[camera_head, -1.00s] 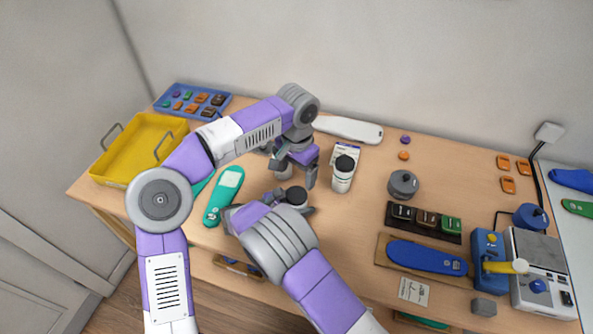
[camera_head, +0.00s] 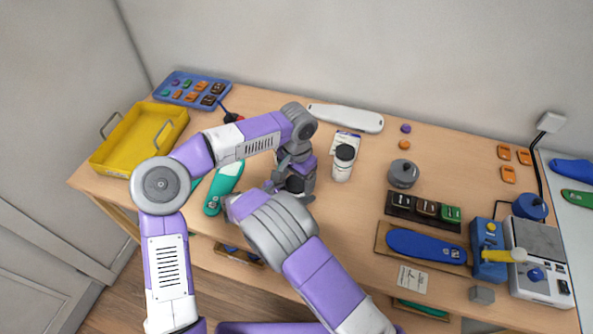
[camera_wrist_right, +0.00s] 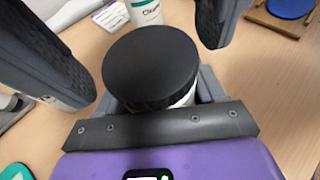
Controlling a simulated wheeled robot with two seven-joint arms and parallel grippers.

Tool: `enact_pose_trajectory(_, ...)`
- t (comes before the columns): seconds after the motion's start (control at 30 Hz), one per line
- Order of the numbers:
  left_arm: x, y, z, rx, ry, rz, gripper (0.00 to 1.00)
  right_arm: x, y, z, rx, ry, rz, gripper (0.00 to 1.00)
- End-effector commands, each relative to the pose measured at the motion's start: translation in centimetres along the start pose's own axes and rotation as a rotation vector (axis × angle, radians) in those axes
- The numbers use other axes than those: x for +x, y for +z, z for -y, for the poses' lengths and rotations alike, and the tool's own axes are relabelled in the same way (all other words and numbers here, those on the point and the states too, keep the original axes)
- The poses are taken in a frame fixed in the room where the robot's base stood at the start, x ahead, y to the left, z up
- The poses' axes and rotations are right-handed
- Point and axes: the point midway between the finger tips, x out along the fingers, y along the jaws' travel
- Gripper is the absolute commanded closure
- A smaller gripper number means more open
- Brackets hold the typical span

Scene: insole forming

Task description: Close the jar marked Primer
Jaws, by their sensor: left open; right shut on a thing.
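A white jar with a wide black lid on top (camera_wrist_right: 152,66) fills the middle of the right wrist view; its label is hidden, so I cannot read its name. My right gripper (camera_wrist_right: 155,98) is shut on this jar, its grey jaws on either side below the lid. My left gripper (camera_head: 291,181) is open above the jar, and its two dark fingers stand either side of the lid in the wrist view, apart from it. In the head view the jar is mostly hidden between the grippers. I cannot tell how tightly the lid sits.
A second black-lidded white jar (camera_head: 342,165), labelled Cleaner in the wrist view (camera_wrist_right: 145,12), stands to the right. A teal insole (camera_head: 223,184) lies left of the grippers. A grey knobbed weight (camera_head: 403,174) stands farther right. A yellow tray (camera_head: 140,140) is at left.

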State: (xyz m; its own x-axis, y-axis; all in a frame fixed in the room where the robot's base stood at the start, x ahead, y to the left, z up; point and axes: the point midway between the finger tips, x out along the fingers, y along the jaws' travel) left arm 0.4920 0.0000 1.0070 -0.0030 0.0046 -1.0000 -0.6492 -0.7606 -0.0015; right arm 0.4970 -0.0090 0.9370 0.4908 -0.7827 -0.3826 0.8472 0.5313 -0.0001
Motion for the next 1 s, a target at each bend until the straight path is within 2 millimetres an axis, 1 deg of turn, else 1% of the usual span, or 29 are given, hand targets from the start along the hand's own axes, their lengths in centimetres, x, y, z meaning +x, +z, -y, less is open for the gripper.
enact_pose_trajectory(0.27,0.17,-0.01,0.01,0.000,0.000,-0.001,0.16,-0.02,0.08,-0.02,0.001,0.000,0.001,1.00)
enact_pose_trajectory(0.3,0.17,-0.01,0.01,0.000,0.000,-0.001,0.18,-0.02,0.08,-0.02,0.001,0.000,0.001,1.00)
enact_pose_trajectory(0.67,0.15,-0.01,0.02,0.000,0.000,-0.001,0.73,-0.01,0.08,-0.02,0.001,0.000,0.001,1.00)
enact_pose_trajectory(0.77,0.14,-0.01,0.03,0.011,-0.001,-0.001,0.74,-0.01,0.08,-0.02,0.001,0.000,0.001,1.00)
enact_pose_trajectory(0.83,0.13,-0.01,0.03,0.056,-0.001,-0.001,0.74,-0.01,0.08,-0.01,0.001,0.000,0.001,1.00)
enact_pose_trajectory(1.0,0.12,-0.03,0.05,0.295,-0.002,-0.002,0.74,-0.01,0.08,-0.01,0.001,0.000,0.001,1.00)
